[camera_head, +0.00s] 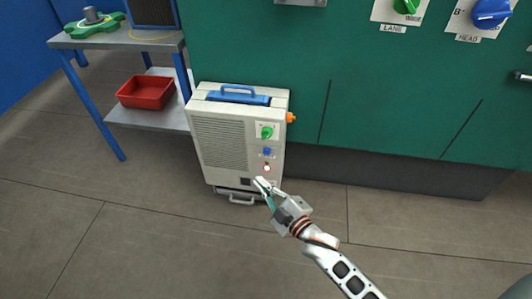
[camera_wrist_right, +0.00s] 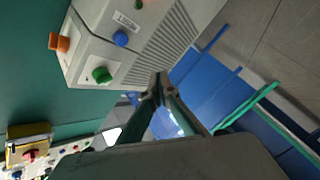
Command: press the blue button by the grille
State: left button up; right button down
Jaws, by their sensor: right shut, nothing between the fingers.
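The blue button (camera_head: 267,151) is on the front of a pale grey box-shaped unit (camera_head: 237,180), right of its grille (camera_head: 219,143). A green knob (camera_head: 266,132) is just above it, and a small red-and-white part (camera_head: 267,168) is below. My right gripper (camera_head: 262,185) is shut and empty, with its tips in front of the unit's lower part, lower than the button. In the right wrist view the blue button (camera_wrist_right: 121,39) is up and left of the fingertips (camera_wrist_right: 157,88), apart from them. The grille (camera_wrist_right: 172,42) also shows there. My left gripper is out of view.
An orange knob (camera_head: 291,118) sticks out of the unit's right side, and a blue handle (camera_head: 238,91) is on top. A green cabinet (camera_head: 380,90) stands behind. A table with a red tray (camera_head: 146,92) on its shelf is left. Floor in front is clear.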

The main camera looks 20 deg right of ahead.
aim_at(267, 151)
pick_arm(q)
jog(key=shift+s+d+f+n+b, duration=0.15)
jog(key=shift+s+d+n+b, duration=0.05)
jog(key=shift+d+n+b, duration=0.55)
pick_arm(e)
jog(key=w+d, duration=0.4)
jog(key=w, duration=0.3)
jog(key=shift+w+d, duration=0.2)
jog(key=shift+d, duration=0.2)
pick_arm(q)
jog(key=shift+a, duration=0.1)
pick_arm(e)
jog(key=shift+d, duration=0.1)
dwell(0.4)
jog(key=shift+w+d, duration=0.15)
jog(key=shift+w, duration=0.15)
